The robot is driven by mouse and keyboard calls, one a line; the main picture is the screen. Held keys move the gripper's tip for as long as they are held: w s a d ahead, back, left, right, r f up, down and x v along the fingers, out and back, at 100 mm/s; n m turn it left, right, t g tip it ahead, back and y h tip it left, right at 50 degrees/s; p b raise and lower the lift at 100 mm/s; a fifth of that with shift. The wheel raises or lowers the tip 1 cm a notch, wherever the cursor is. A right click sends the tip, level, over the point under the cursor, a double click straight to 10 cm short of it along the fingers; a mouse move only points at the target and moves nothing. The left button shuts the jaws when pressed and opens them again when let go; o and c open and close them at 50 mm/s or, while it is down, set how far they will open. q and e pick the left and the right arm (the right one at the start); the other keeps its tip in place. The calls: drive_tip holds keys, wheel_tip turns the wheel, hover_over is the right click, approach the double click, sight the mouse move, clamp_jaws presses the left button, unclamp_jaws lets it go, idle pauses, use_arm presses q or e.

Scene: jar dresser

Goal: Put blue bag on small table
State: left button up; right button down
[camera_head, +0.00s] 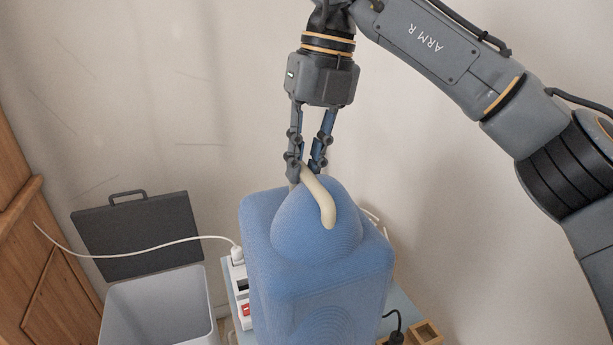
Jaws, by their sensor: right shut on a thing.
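The blue bag (320,262) is a large, box-like shape with a ribbed, rounded top and a cream handle (322,200). It is in the lower middle of the head view. My right gripper (304,176) points down from above and is shut on the bag's handle. The small table (404,304) has a light blue top that shows in part behind and beside the bag. The bag hides most of the tabletop, and I cannot tell whether the bag's base touches it. My left gripper is not in view.
A white power strip (239,289) with a red switch and plugged-in cable lies left of the bag. A black plug (396,336) and a wooden tray (426,333) are at the right.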

sight(302, 205)
drive_tip(key=shift+w+f, duration=0.35)
drive_tip(key=shift+f, duration=0.05)
drive_tip(key=shift+f+p, duration=0.8)
drive_tip(key=shift+f, duration=0.7)
drive_tip(key=shift+f, duration=0.2)
drive_tip(key=c, duration=1.3)
unclamp_jaws()
drive_tip(key=shift+s, duration=0.1)
